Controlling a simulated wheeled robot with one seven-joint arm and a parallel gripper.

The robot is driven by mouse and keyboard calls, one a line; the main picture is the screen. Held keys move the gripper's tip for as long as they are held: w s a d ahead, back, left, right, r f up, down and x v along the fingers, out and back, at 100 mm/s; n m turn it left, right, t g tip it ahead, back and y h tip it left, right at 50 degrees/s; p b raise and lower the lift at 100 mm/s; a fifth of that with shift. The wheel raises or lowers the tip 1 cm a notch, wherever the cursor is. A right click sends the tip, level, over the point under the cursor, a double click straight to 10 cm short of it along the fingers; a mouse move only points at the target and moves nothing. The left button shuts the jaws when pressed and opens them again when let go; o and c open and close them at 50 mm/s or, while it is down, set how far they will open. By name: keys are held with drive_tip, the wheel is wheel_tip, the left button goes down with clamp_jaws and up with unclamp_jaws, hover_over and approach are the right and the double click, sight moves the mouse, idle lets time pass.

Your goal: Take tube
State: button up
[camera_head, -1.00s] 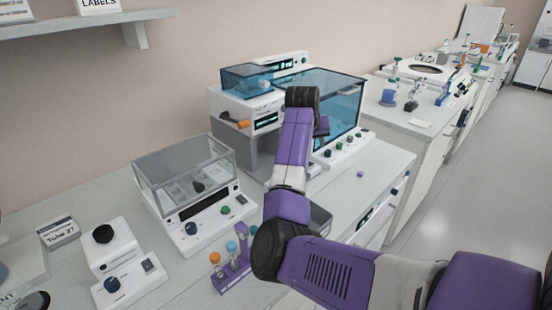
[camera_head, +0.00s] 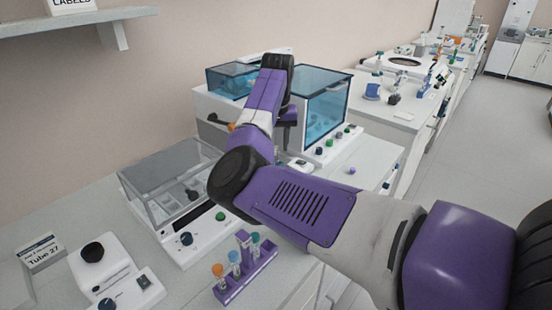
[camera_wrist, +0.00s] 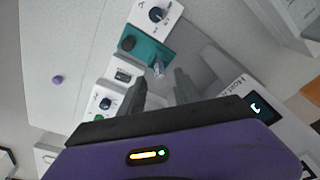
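In the head view my arm hides the fingers.
A clear-lidded grey device (camera_head: 165,175) stands left of my arm. A blue-windowed machine (camera_head: 322,105) stands behind it. A Tube 27 sign (camera_head: 40,252) and a white device with a black knob (camera_head: 100,265) are at left. A purple knob-like piece (camera_wrist: 57,79) lies on bare counter.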

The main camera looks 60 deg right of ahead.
drive_tip(key=shift+w+d+f, duration=0.1)
drive_tip(key=shift+d+f, duration=0.05)
drive_tip(key=shift+f, duration=1.25)
clamp_jaws()
drive_tip(key=shift+r, duration=0.2)
wheel_tip(320, 180, up, 20)
drive_tip(key=b, duration=0.1)
drive_tip(key=shift+f, duration=0.15)
